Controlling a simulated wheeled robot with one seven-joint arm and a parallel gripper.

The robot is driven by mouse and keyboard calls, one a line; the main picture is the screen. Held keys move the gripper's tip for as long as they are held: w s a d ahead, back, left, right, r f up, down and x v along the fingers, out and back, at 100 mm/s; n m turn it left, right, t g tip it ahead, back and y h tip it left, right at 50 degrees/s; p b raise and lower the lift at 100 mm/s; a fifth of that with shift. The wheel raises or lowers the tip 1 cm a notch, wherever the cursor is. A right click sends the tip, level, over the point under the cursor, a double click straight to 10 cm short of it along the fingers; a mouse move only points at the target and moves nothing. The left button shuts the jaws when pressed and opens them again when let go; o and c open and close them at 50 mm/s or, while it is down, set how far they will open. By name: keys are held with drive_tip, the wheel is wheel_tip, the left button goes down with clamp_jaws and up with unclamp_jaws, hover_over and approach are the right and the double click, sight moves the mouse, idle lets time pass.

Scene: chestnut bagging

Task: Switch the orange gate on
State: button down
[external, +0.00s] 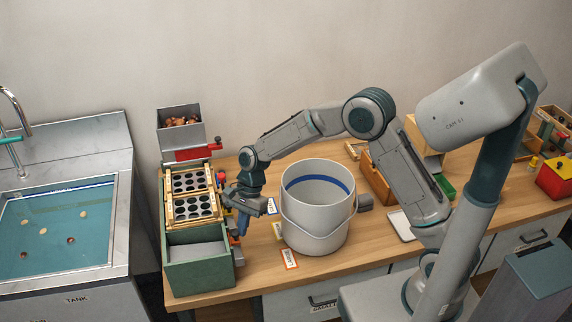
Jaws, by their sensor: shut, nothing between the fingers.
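The sorting rig stands at the left end of the wooden bench, with a hopper (179,118) of chestnuts at the back, two framed trays with dark round holes (191,180) in the middle and a green bin (200,262) in front. Small coloured parts run along its right side, with an orange-red one (237,255) near the green bin. I cannot tell which part is the orange gate's switch. My gripper (242,232) is shut and empty, pointing down beside the rig's right side, close to the front tray. It hides part of that side, and I cannot tell whether it touches anything.
A white bucket (317,222) stands close to the right of my gripper. Between them lie small cards with blue, yellow and orange (289,259) edges. A water tank (60,225) is at the left. Wooden boxes and a red box (556,178) stand farther right.

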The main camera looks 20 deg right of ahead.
drive_tip(key=shift+s+a+r, duration=0.2)
drive_tip(key=shift+s+a, duration=0.15)
drive_tip(key=shift+a, duration=0.05)
wheel_tip(320, 180, up, 4)
drive_tip(key=shift+a+f+p, duration=0.1)
drive_tip(key=shift+a+p, duration=0.05)
drive_tip(key=shift+p, duration=0.95)
drive_tip(key=shift+f, duration=0.1)
drive_tip(key=w+d+r+b, duration=0.2)
drive_tip(key=w+d+r, duration=0.3)
drive_tip(key=r, duration=0.1)
drive_tip(key=shift+d+r, duration=0.15)
drive_tip(key=shift+r, duration=0.05)
